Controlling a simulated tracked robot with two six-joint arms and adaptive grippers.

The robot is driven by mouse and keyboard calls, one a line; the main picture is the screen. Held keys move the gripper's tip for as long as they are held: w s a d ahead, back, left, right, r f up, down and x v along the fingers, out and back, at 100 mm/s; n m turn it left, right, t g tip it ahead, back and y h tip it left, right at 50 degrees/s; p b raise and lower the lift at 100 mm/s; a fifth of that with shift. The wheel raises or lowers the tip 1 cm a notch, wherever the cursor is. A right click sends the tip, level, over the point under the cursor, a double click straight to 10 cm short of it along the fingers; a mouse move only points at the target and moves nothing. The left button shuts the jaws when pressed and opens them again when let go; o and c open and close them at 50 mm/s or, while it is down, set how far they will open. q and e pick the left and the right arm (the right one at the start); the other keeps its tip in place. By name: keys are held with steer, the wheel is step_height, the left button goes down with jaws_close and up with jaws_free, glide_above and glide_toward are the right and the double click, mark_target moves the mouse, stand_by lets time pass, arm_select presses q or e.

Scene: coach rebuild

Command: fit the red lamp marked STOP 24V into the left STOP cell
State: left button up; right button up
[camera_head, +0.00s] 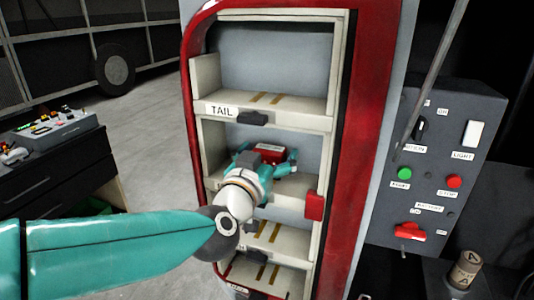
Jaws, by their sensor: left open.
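The red lamp (269,150) sits in the second cell from the top of the red-framed rack, on that cell's shelf. Its marking is too small to read. My left gripper (265,166) reaches into this cell from the front, with its teal fingers spread around the near side of the lamp. The fingers are open; I cannot tell whether they touch the lamp. My arm and gripper hide the cell's front label, so STOP cannot be read there. My right gripper is not in view.
The top cell, labelled TAIL (221,110), is empty. Cells below (290,239) are partly hidden by my arm. A red part (314,205) sits on the rack's right edge. A control panel (436,165) stands at right, a dark workbench (60,165) with parts at left.

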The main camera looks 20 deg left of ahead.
arm_select(q)
steer(key=shift+r, duration=0.25)
steer(key=s, duration=1.2)
steer(key=shift+a+f, duration=0.15)
